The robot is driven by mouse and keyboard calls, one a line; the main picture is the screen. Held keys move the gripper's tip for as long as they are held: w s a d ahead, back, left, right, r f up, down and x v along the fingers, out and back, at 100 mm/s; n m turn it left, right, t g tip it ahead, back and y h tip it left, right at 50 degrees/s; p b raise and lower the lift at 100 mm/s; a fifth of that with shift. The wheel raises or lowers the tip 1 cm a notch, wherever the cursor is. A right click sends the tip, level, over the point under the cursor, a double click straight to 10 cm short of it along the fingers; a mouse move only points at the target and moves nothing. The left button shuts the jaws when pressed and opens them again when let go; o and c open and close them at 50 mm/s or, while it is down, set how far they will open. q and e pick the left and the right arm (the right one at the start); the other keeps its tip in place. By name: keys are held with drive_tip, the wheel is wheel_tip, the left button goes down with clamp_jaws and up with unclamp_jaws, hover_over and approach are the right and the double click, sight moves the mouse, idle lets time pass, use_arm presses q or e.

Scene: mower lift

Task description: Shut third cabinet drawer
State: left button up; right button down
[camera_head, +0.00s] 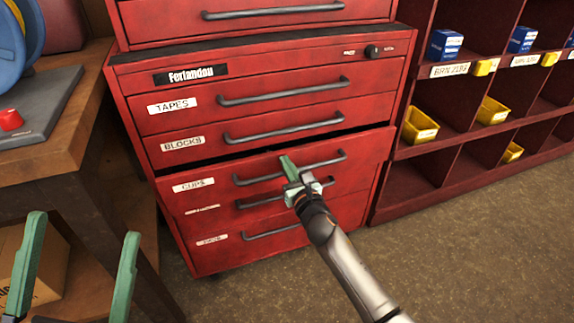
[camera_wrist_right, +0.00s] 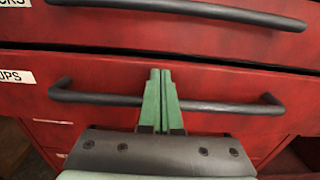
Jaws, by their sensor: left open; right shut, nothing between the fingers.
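The red cabinet (camera_head: 290,66) stands in the middle of the head view. Its third drawer (camera_head: 222,187), labelled CUPS, sticks out a little, with a dark gap above its front. My right gripper (camera_head: 286,161) is shut and empty, with its fingertips at the front of this drawer by the handle (camera_head: 325,162). In the right wrist view the green fingers (camera_wrist_right: 160,75) lie together across the dark handle (camera_wrist_right: 90,97), pointing at the drawer face; whether they touch it I cannot tell. My left gripper (camera_head: 82,228) is open and empty at the lower left, away from the cabinet.
A wooden workbench (camera_head: 65,150) stands left of the cabinet, with a cardboard box (camera_head: 45,268) under it. Red shelving (camera_head: 470,150) with yellow bins (camera_head: 420,126) stands at the right. The floor (camera_head: 460,255) in front at the right is clear.

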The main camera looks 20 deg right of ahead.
sight(283, 150)
drive_tip(key=w, duration=0.1)
drive_tip(key=w+b, duration=0.1)
drive_tip(key=w, duration=0.2)
drive_tip(key=shift+w+r+b, duration=0.2)
drive_tip(key=shift+r+b, duration=0.1)
drive_tip(key=shift+b, duration=0.05)
drive_tip(key=shift+d, duration=0.1)
